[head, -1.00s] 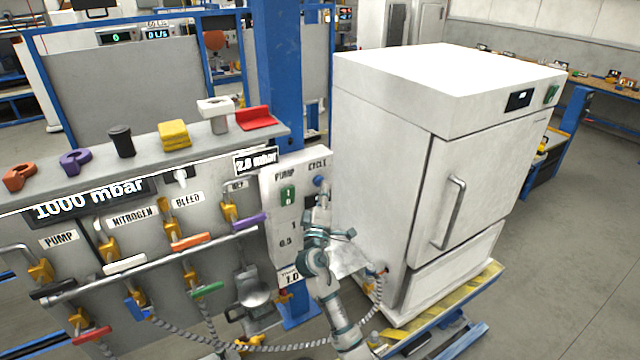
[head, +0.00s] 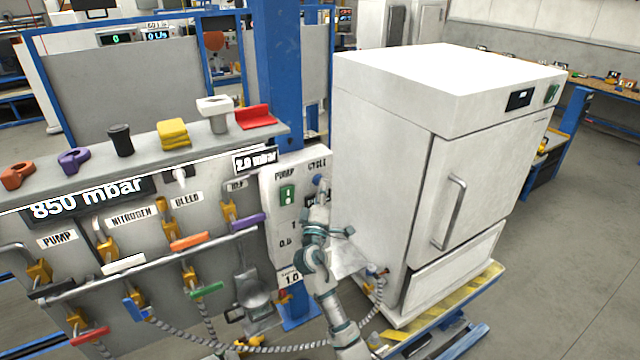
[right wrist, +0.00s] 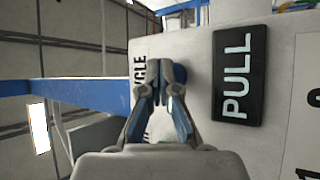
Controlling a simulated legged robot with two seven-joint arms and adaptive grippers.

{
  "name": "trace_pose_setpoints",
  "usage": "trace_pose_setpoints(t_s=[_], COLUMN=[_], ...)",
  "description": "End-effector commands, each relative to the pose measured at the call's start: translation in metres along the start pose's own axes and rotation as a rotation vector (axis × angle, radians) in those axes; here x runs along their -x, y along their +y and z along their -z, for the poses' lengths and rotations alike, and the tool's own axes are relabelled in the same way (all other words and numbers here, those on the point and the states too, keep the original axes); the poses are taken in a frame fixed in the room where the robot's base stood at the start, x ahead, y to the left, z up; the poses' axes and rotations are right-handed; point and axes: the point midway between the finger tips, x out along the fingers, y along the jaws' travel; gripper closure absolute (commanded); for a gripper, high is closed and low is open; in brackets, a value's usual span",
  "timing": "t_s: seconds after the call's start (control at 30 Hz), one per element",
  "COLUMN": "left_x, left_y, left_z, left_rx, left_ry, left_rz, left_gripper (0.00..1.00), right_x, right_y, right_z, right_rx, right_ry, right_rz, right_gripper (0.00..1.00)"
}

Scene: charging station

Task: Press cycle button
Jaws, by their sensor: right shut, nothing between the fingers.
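The blue cycle button (head: 318,180) sits under the CYCLE label (head: 317,163) on the white control panel (head: 266,205). My right gripper (head: 319,192) is shut and empty, its fingertips at the lower edge of the button. I cannot tell whether they touch it. In the right wrist view the closed fingers (right wrist: 165,72) point at the panel face and cover part of the CYCLE label (right wrist: 139,72). The button is mostly or wholly hidden behind them there. My left gripper is not in view.
A black PULL label (right wrist: 239,75) lies beside the fingers. The green pump switch (head: 287,195) is left of the button. A white oven cabinet (head: 385,130) stands close on the right. Valve handles and a pressure display (head: 88,200) reading 850 mbar are at left.

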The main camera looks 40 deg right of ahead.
Motion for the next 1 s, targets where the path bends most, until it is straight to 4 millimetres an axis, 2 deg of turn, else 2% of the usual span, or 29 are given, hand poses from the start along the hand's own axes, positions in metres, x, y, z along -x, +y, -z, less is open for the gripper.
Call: trace_pose_setpoints(t_s=[1.0], left_x=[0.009], left_y=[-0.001], left_z=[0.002], left_rx=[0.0], left_ry=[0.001], left_rz=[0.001], left_gripper=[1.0], right_x=[0.016], right_y=[0.011], right_z=[-0.011], right_rx=[0.0], right_ry=[0.0], right_rz=[0.001], right_gripper=[1.0])
